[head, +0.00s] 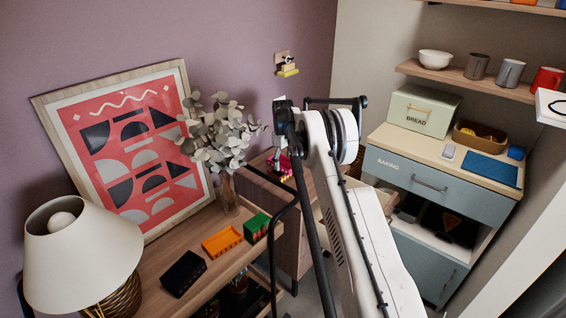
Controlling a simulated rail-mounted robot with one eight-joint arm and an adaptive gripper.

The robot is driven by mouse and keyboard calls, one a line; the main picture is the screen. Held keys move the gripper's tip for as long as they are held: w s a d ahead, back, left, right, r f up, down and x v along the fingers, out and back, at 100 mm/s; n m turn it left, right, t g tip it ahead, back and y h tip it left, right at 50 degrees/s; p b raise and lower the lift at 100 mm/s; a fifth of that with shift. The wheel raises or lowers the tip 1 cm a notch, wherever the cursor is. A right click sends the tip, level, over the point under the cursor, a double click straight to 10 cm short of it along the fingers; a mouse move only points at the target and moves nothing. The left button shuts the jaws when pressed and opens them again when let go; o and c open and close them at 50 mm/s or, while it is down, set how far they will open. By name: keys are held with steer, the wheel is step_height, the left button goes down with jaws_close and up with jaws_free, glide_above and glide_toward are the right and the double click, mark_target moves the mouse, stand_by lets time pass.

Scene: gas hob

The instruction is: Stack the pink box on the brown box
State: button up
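A small pink thing (286,164), likely the pink box, shows on top of the wooden cabinet in the middle of the head view. It is partly covered by my arm. I cannot make out a brown box for certain; it may be hidden behind my arm. The end of my arm reaches down close to the pink thing. My gripper's fingers are too small and covered to tell whether they are open, shut or touching it.
A wooden cabinet (258,188) stands behind my arm. At left are a lamp (75,250), orange tray (222,242), black box (184,273), green box (257,227) and a leafy vase (229,190). At right, a counter holds a bread bin (422,110) and brown basket (468,140).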

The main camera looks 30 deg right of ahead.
steer(key=o, duration=0.4)
steer(key=shift+r, duration=0.1)
